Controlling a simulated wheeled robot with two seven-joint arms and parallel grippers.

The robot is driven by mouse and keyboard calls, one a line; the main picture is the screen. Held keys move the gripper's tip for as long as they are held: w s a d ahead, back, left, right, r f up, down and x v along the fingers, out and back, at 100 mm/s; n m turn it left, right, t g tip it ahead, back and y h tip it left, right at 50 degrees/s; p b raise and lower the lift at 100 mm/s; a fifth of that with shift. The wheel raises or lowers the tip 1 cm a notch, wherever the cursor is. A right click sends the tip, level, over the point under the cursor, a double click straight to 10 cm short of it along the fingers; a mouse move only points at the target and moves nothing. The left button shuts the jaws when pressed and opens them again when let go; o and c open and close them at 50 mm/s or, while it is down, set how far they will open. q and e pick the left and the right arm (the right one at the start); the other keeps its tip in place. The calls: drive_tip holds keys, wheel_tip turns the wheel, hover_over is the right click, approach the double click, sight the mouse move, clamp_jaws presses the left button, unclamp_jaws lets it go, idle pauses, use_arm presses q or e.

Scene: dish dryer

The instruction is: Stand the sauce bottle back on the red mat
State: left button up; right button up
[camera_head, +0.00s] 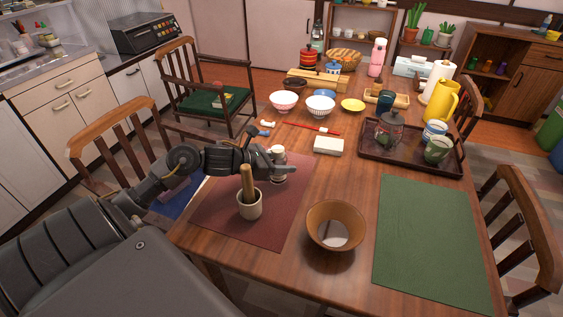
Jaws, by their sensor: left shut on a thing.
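My left gripper (282,168) reaches in from the left and is shut on a small pale bottle, which I take for the sauce bottle (278,153). The bottle looks about upright, with its light top above the fingers. The fingers hide part of its body. It is over the far right part of the red mat (278,220); I cannot tell whether its base touches the mat. My right gripper is not in view.
A mortar (250,208) with a wooden pestle (247,182) stands on the mat, close to my gripper. A brown bowl (335,224) is right of the mat. Farther right are a green mat (430,240) and a dark tray (384,166). A white box (328,146) lies behind.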

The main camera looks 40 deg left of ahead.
use_arm(q)
drive_tip(key=o, duration=1.1)
drive_tip(key=shift+r+p, duration=0.2)
drive_tip(key=shift+p, duration=0.1)
drive_tip(key=v, duration=1.2)
drive_tip(key=shift+a+f, duration=0.1)
drive_tip(key=shift+f, duration=0.05)
